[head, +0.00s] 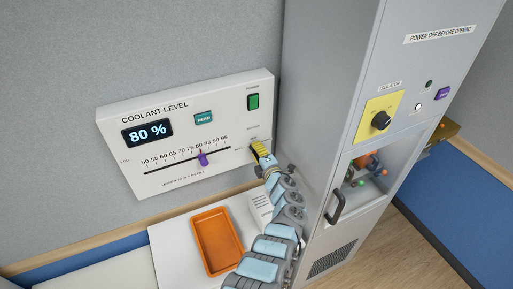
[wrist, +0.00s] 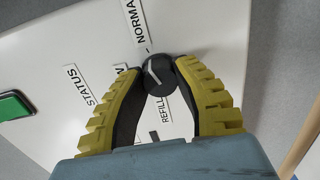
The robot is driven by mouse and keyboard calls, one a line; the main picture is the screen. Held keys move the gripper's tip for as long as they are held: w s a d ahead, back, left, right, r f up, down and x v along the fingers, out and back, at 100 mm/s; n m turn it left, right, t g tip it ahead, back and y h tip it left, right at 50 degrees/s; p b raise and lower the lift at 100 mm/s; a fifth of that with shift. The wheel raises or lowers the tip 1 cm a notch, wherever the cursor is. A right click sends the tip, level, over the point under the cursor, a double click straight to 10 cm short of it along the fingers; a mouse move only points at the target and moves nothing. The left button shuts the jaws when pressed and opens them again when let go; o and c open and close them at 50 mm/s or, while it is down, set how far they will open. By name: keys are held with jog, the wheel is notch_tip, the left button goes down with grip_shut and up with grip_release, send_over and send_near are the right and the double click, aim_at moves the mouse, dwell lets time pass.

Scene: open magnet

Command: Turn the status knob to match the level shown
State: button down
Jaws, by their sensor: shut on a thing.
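The coolant panel (head: 190,130) hangs on the grey wall in the head view. Its display (head: 147,133) reads 80 %. A purple slider (head: 202,159) stands near 80 on the scale, and print below reads UNDER 70 % = REFILL. The black status knob (wrist: 158,76) shows in the wrist view with a pale pointer line; labels NORMAL (wrist: 135,20) and REFILL (wrist: 158,111) lie around it, and another label is partly covered by a finger. My yellow-fingered gripper (wrist: 160,72) is shut on the knob from both sides. In the head view my gripper (head: 261,149) hides the knob.
A teal READ button (head: 204,118) and green power switch (head: 253,102) are on the panel. An orange tray (head: 217,240) lies on the white surface below. A grey cabinet (head: 325,100) with a yellow isolator plate (head: 379,119) and handle stands close right of my arm.

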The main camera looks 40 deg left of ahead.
jog(key=shift+m, duration=0.5)
jog(key=shift+f, duration=0.1)
jog(key=c, duration=0.7)
grip_release()
jog(key=shift+c, duration=0.2)
jog(key=shift+d, duration=0.1)
jog(key=v, duration=1.1)
jog(key=shift+d, duration=0.35)
jog(key=shift+s, duration=0.1)
